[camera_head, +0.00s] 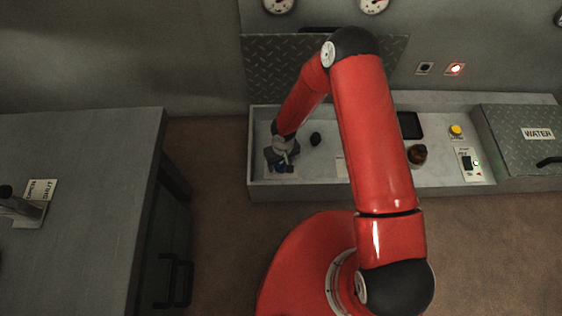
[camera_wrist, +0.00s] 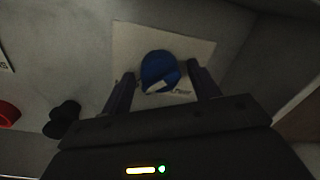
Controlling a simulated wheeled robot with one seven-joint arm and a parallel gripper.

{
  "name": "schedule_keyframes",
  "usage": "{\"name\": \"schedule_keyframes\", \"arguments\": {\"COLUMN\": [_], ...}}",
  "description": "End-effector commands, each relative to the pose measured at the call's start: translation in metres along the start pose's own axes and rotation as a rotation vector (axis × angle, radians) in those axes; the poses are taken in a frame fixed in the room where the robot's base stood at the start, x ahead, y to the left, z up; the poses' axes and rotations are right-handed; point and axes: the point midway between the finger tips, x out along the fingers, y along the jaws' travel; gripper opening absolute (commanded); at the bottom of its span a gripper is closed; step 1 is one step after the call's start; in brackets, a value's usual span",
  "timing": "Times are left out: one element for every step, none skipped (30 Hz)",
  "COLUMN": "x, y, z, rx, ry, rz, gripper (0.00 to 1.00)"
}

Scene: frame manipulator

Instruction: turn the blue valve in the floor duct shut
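The blue valve (camera_wrist: 160,70) is a round blue knob with a pale mark on its near side, on a light square plate (camera_wrist: 196,48) on the duct floor. In the wrist view my gripper (camera_wrist: 163,82) has its two dark fingers apart, one on each side of the knob. I cannot tell whether the fingers touch it. In the head view my gripper (camera_head: 281,163) reaches down into the left end of the floor duct (camera_head: 330,191), and a bit of the blue valve (camera_head: 280,169) shows below it. The plate's lettering is mostly hidden.
A black knob (camera_head: 316,139) stands just right of the valve, and a red knob (camera_wrist: 8,113) shows at the wrist view's left edge. A hatch lid (camera_head: 270,68) stands open behind. A WATER box (camera_head: 520,150) closes the duct's right end. A grey cabinet (camera_head: 80,190) stands left.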

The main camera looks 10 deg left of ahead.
Motion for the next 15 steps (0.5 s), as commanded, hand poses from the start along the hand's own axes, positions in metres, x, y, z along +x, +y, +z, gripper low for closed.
{"name": "schedule_keyframes", "arguments": {"x": [-0.0001,-0.0001,-0.0001,-0.0001,-0.0002,-0.0002,-0.0002,-0.0002,-0.0002,-0.0002,-0.0002,-0.0002,-0.0001,-0.0001,0.0000], "y": [0.0000,0.0000,0.0000,0.0000,0.0001,0.0002,0.0002,0.0002,0.0003,0.0004,0.0004,0.0005,0.0006,0.0006,0.0007], "z": [0.0001,0.0001,0.0001,0.0001,0.0002,0.0002,0.0002,0.0002,0.0002,0.0002,0.0002,0.0002,0.0002,0.0002,0.0002], "rx": [0.000,0.000,0.000,0.000,0.000,0.000,0.000,0.000,0.000,0.000,0.000,-0.002,-0.004,-0.007,-0.013], "ry": [0.000,0.000,0.000,0.000,0.000,0.000,-0.001,-0.001,-0.001,-0.001,-0.001,-0.001,-0.001,-0.001,-0.001], "rz": [0.000,0.000,0.000,0.000,0.000,0.000,0.000,0.000,0.001,0.001,0.001,0.001,0.001,0.001,0.001], "gripper": [0.53,0.50,0.44,0.40,0.36,0.31,0.27,0.23,0.21,0.21,0.21,0.21,0.21,0.21,0.21]}}
